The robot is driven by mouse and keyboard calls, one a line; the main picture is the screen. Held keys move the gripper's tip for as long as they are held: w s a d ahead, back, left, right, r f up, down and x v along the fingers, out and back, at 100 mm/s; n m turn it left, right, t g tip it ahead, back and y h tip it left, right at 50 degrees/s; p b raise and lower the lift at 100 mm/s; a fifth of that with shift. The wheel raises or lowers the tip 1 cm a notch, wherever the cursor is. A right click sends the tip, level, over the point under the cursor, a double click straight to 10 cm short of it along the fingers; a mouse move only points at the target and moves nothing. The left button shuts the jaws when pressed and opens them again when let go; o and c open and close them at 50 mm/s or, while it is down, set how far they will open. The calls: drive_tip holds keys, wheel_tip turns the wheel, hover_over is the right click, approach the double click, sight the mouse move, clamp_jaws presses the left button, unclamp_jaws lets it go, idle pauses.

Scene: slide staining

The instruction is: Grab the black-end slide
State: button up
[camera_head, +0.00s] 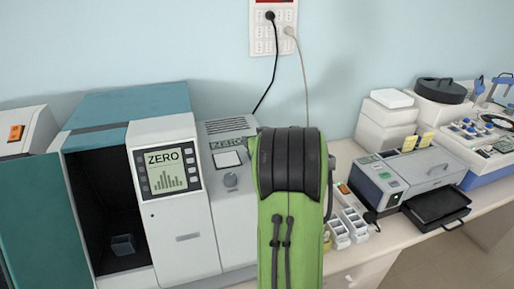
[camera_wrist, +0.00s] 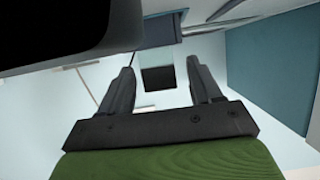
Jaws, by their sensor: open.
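My gripper (camera_wrist: 160,68) is open in the wrist view, with its two dark fingers apart. A dark square patch (camera_wrist: 158,79) with pale surface around it shows between the fingers. I cannot tell whether this is the slide's black end, or how far it lies from the fingers. Nothing is seen clamped. In the head view my green arm stands in the middle front and hides the gripper. I cannot pick out a black-end slide there.
A teal and white machine with a ZERO screen (camera_head: 167,170) stands open at left, a small dark block (camera_head: 123,245) inside. Right of my arm are small white trays (camera_head: 351,222), a grey device (camera_head: 420,168) and a black tray (camera_head: 437,207). Cables hang from a wall panel (camera_head: 273,28).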

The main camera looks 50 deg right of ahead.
drive_tip(key=shift+s+a, duration=0.1)
drive_tip(key=shift+c, duration=0.8)
drive_tip(key=c, duration=1)
drive_tip(key=shift+r, duration=0.55)
wheel_tip(320, 180, up, 6)
drive_tip(key=p, duration=0.4)
drive_tip(key=shift+r, duration=0.2)
drive_tip(key=s+a+b, duration=0.4)
drive_tip(key=s+b, duration=0.1)
drive_tip(key=s, duration=0.3)
drive_tip(key=s+a+b, duration=0.4)
drive_tip(key=s+b, duration=0.1)
drive_tip(key=s, duration=0.2)
drive_tip(key=shift+s+a+f, duration=0.25)
drive_tip(key=shift+s+a, duration=0.05)
drive_tip(key=shift+s, duration=0.1)
